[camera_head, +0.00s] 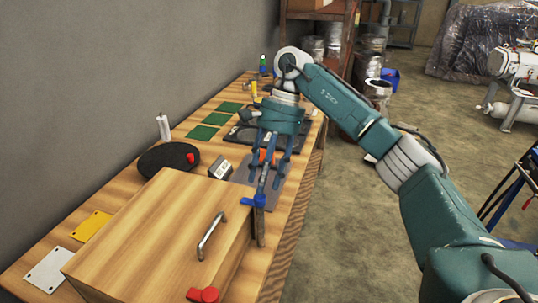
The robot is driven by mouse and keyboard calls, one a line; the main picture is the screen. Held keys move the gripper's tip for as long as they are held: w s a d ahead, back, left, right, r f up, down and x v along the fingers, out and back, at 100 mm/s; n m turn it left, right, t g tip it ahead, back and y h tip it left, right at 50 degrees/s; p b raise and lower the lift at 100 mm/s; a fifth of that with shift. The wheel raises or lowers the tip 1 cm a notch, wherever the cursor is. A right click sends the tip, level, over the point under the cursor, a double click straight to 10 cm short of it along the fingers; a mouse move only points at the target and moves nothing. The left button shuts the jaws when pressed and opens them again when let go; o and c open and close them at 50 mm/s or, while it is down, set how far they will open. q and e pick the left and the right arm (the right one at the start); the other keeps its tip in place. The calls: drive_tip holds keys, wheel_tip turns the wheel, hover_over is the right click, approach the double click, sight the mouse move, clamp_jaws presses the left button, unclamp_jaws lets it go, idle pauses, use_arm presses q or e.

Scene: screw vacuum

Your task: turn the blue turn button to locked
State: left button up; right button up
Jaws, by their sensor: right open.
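A small blue turn button (248,201) sits at the far top corner of the front of a wooden box (140,235). My right gripper (265,174) points down just beyond and above it, with its fingers spread and nothing visible between them. The fingers overlap the button's area in the picture, so I cannot tell whether they touch it. Part of the button's far side is hidden. My left gripper is out of view.
The box has a metal handle (210,237) and a red turn button (203,294) at the near end. On the table behind are a black disc (163,160), a small grey box (220,168) and green plates (215,119). Open floor lies to the right.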

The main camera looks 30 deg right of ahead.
drive_tip(key=v, duration=0.8)
drive_tip(key=shift+r, duration=0.25)
drive_tip(key=shift+a, duration=0.15)
